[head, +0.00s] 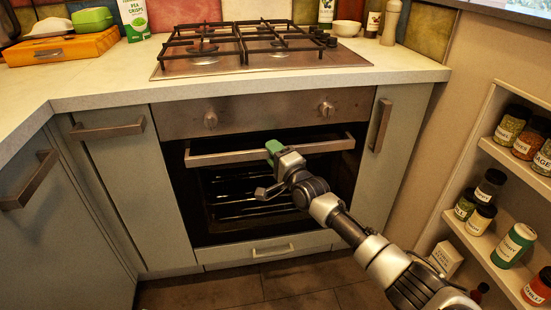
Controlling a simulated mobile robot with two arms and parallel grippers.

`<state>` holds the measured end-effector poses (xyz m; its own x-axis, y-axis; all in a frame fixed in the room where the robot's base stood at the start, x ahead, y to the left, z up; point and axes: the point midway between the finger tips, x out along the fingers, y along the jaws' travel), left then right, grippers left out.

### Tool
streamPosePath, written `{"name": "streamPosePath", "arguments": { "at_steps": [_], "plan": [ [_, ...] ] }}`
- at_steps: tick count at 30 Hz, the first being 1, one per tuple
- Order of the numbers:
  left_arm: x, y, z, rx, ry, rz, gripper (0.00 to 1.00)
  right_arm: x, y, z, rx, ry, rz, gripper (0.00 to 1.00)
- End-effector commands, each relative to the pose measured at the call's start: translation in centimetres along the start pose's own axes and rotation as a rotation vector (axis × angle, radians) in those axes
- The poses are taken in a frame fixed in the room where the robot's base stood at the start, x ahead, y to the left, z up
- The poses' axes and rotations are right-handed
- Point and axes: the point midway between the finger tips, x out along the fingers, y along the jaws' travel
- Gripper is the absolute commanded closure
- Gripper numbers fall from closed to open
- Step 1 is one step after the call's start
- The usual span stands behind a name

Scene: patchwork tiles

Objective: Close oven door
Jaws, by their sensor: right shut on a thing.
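The oven (265,115) is built in under the counter, with a steel control panel and a dark front. The oven door handle (225,157) is a long steel bar across the top of the oven door (190,205). Racks show dimly in the dark area below the bar. I cannot tell from this view how far the door stands open. My right gripper (268,168) reaches in from the lower right and is shut on the handle near its middle. A green fingertip shows at the bar's upper side. My arm hides part of the door's right side. My left gripper is not in view.
A gas hob (255,58) sits on the counter above. Cabinets with handles flank the oven, and a drawer (270,250) lies below it. A shelf (480,235) of jars and cans stands close on the right. The floor (220,289) in front looks clear.

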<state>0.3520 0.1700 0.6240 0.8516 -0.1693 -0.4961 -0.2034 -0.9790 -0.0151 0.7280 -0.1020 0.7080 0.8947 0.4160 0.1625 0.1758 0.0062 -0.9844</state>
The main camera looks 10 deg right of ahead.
Motion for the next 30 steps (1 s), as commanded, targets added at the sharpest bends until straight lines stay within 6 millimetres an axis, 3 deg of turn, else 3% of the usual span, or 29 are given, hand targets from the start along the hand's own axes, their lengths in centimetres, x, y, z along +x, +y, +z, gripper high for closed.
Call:
{"name": "streamPosePath", "arguments": {
  "at_steps": [12,13,18,30],
  "plan": [
    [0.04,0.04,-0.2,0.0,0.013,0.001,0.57,0.41,-0.64,-0.46,0.001,0.006,-0.01,1.0],
    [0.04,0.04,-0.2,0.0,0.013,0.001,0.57,0.41,-0.65,-0.47,0.001,0.006,-0.011,0.67],
    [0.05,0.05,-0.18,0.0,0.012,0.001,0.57,0.35,-0.5,-0.39,0.0,0.005,-0.008,0.44],
    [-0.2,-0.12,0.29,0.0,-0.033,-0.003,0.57,-0.33,-0.23,-0.29,0.0,0.003,-0.002,0.44]
  ]
}}
